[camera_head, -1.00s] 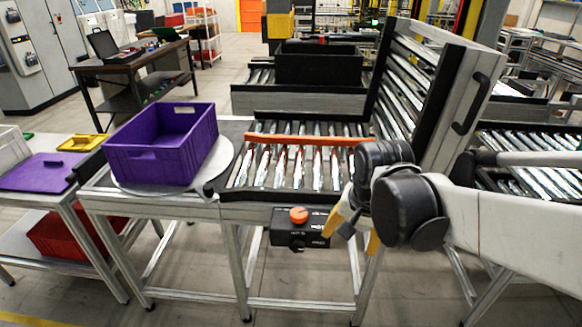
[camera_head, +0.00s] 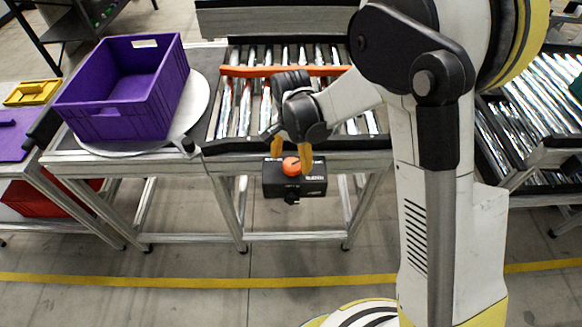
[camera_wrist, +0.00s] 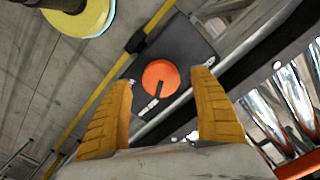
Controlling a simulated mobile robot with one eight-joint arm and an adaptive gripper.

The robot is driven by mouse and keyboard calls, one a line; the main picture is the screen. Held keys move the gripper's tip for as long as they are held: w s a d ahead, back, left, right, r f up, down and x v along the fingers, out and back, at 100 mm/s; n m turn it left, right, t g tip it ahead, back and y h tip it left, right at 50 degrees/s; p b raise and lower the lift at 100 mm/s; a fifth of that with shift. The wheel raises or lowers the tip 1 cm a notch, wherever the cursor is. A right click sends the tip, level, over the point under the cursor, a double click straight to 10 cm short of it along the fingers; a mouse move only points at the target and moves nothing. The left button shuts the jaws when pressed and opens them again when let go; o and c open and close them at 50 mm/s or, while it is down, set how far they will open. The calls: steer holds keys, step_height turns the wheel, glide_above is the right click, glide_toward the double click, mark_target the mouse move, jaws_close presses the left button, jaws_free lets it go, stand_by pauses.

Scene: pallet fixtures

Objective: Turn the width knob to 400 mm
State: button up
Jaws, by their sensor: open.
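A black control box (camera_head: 312,184) hangs at the front edge of the roller conveyor in the head view. The scale labels are too small to read.
An orange bar (camera_head: 250,71) lies across the conveyor rollers (camera_head: 240,100). A purple crate (camera_head: 125,85) stands on a round plate (camera_head: 200,100) to the left. The floor in front is clear.

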mark_target(291, 165)
steer(key=shift+f+b, duration=0.3)
steer(key=shift+f, duration=1.2)
steer(key=c, duration=1.2)
